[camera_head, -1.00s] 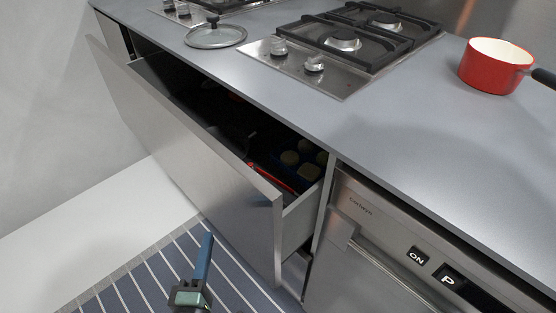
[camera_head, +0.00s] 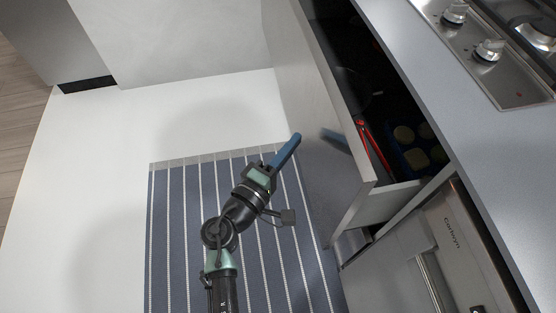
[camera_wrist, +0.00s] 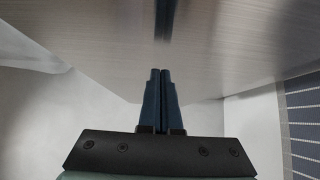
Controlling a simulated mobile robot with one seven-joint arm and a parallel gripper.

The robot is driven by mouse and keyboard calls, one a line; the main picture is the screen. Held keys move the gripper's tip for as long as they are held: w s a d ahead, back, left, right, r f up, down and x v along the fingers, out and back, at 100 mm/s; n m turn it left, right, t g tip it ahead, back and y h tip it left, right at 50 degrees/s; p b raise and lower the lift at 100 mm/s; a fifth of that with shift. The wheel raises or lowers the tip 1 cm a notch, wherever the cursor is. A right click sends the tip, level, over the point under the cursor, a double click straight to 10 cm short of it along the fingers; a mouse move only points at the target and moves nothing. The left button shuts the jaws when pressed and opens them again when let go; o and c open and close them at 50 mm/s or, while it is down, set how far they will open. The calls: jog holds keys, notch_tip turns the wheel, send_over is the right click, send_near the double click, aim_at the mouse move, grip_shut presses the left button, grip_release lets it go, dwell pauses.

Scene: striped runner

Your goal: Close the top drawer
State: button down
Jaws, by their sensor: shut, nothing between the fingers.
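The top drawer (camera_head: 318,110) stands open below the counter, its brushed metal front well out from the cabinet. Inside it I see red-handled tools (camera_head: 372,147) and a blue tray with round yellowish things (camera_head: 412,147). My gripper (camera_head: 296,138) is shut and empty, with its blue fingers pointing at the outer face of the drawer front, near its middle. In the wrist view the fingertips (camera_wrist: 161,72) are close to the metal face, which shows their faint reflection. I cannot tell whether they touch it.
A grey counter (camera_head: 440,110) with a gas hob (camera_head: 500,50) runs above the drawer. An appliance marked Corberyn or similar (camera_head: 455,250) stands beside the drawer's near end. A striped runner (camera_head: 180,230) lies on the floor, with clear white floor (camera_head: 110,190) to its left.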

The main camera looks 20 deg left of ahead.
aim_at(313, 141)
jog(key=shift+w+d, duration=0.75)
jog(key=shift+d, duration=0.2)
jog(key=shift+w+d, duration=0.75)
jog(key=shift+d, duration=0.15)
jog(key=w+d+b, duration=0.1)
jog(key=w+d, duration=0.4)
jog(key=d, duration=0.2)
jog(key=shift+d+b, duration=0.25)
jog(key=shift+b, duration=0.05)
jog(key=shift+a, duration=0.1)
